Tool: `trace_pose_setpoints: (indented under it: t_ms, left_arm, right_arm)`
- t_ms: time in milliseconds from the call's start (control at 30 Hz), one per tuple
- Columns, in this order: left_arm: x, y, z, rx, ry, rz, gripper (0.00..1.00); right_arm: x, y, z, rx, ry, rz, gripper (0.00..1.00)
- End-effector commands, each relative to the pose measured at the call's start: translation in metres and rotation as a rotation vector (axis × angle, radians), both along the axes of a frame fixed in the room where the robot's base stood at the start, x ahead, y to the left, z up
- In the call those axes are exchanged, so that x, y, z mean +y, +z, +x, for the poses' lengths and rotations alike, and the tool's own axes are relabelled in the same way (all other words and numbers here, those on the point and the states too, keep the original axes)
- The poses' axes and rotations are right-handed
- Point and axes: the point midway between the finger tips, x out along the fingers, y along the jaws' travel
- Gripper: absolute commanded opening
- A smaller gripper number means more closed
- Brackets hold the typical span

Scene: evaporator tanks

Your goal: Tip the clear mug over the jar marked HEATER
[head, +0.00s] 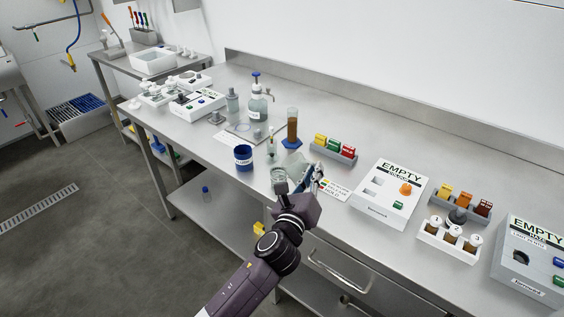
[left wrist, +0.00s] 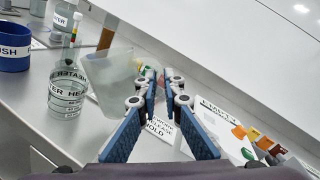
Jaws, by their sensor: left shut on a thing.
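The clear mug (left wrist: 110,82) is a pale, see-through vessel, tilted in the left wrist view; I cannot make out any contents. My left gripper (left wrist: 160,80) is shut on it at its right side. In the head view the mug (head: 296,162) is at the gripper (head: 314,180), near the table's front edge. The jar marked HEATER (left wrist: 67,96) is clear glass with dark lettering and stands upright on the table, just left of the mug. In the head view the jar (head: 279,175) is partly hidden by my arm. My right gripper is not in view.
A blue cup (head: 243,157) stands left of the jar. Behind are a cylinder of brown liquid (head: 292,127) and a blue-capped bottle (head: 257,105). A printed card (head: 333,188) lies right of the gripper, then a white EMPTY box (head: 385,211).

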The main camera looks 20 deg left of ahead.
Motion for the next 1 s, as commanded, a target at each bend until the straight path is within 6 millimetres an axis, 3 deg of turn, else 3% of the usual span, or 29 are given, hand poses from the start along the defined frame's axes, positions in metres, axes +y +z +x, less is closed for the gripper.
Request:
trace_pose_setpoints:
  t_ms: [1000]
  left_arm:
    - [0.0005,0.003,0.0,0.0,0.0,-0.019,0.0]
  right_arm:
    - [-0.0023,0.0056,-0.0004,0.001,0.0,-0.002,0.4]
